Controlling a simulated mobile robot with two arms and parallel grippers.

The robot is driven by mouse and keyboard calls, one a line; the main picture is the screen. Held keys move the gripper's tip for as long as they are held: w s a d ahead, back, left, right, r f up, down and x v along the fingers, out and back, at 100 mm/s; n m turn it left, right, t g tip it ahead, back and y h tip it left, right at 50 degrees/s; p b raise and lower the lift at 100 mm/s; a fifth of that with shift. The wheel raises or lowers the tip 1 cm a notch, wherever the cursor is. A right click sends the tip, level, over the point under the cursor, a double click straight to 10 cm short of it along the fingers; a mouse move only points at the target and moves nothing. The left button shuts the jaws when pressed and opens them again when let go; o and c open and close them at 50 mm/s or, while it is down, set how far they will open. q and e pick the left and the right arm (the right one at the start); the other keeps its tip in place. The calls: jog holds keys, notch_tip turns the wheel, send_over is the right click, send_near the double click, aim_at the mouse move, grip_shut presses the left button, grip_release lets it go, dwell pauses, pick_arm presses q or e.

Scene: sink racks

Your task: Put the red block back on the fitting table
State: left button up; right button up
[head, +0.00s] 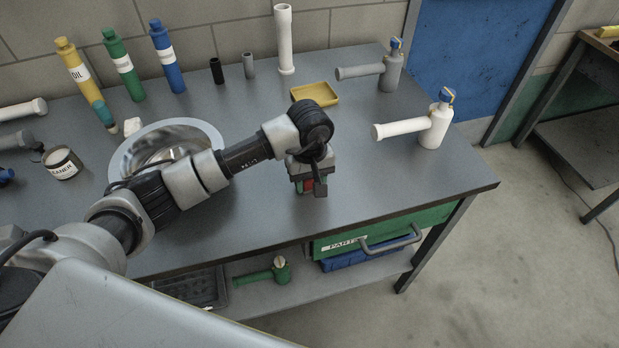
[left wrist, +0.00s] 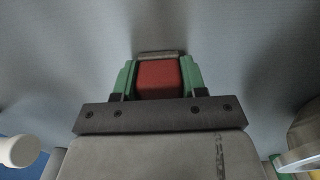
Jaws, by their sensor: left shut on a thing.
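The red block (left wrist: 159,78) sits between the green fingers of my left gripper (left wrist: 158,72) in the left wrist view. The gripper is shut on it. In the head view my left gripper (head: 308,186) points down over the front right part of the grey fitting table (head: 390,180), and a little of the red block (head: 306,185) shows between its fingers. Whether the block touches the table top I cannot tell. My right gripper is not in view.
A metal bowl (head: 205,132) is left of the gripper. A yellow tray (head: 315,93) lies behind it. A white pipe fitting (head: 432,127) and a grey one (head: 390,72) stand to the right. Bottles stand at the back left. The table's front right is clear.

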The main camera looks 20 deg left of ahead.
pick_arm(q)
jog(key=shift+f, duration=0.2)
jog(key=o, duration=0.9)
jog(key=shift+r, duration=0.15)
jog(key=shift+r, duration=0.25)
notch_tip(320, 180, up, 10)
jog(key=shift+r+b, duration=0.25)
jog(key=shift+b, duration=0.8)
jog(key=shift+r, duration=0.6)
jog(key=shift+f, duration=0.1)
